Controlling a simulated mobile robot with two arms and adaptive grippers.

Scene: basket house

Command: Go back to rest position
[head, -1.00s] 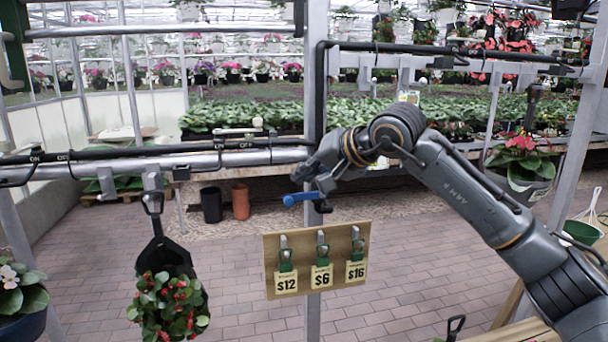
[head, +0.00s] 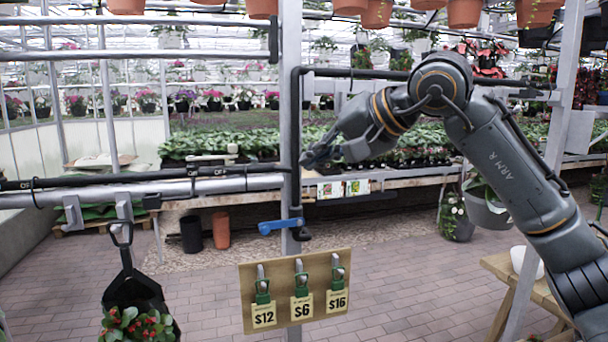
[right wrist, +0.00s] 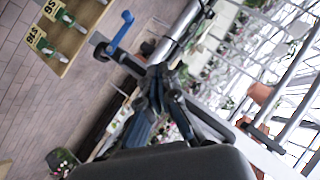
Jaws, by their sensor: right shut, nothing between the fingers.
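My right gripper (head: 318,156) is shut and empty in the head view. It is raised just right of the grey vertical post, at about the height of the horizontal pipe (head: 150,193). The blue lever (head: 282,226) on the pipe fitting is a little below and left of it, apart from it. In the right wrist view my gripper's fingers (right wrist: 155,82) show together in the middle, with the blue lever (right wrist: 121,33) beyond and to their left. My left gripper is not in view.
A wooden board (head: 296,291) with several price-tagged tools hangs on the post below the lever. A wooden table (head: 520,275) stands at right. Terracotta pots (head: 373,14) hang along the top. The paved floor between is largely clear.

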